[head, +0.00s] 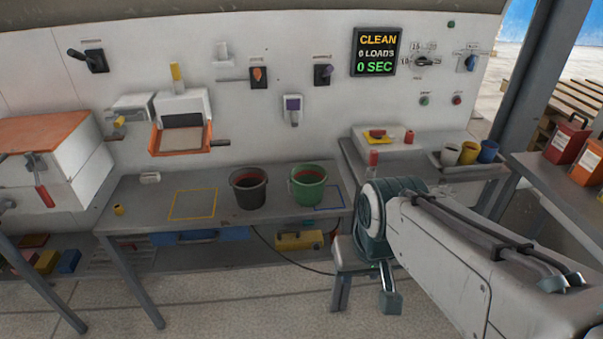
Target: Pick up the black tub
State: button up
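The black tub (248,194) stands upright on the grey bench, near its middle. It has a wire handle at its rim, and something reddish-brown shows inside. A green tub (307,190) stands just to its right, apart from it, also with a reddish inside. My arm (450,250) reaches in from the lower right, and its bent joint is in front of the bench's right end. It is well to the right of the black tub and does not touch it. I cannot make out my gripper's fingers.
The grey bench (140,205) has an outlined yellow square (193,204) left of the black tub, with bare surface inside. A blue outline shows beside the green tub. An orange-edged open press (181,138) and switches are on the white panel behind. Cups (469,152) stand at the right.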

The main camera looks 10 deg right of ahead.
aim_at(247, 183)
jog(key=u, duration=0.3)
jog(key=i, duration=1.3)
jog(key=u, duration=0.85)
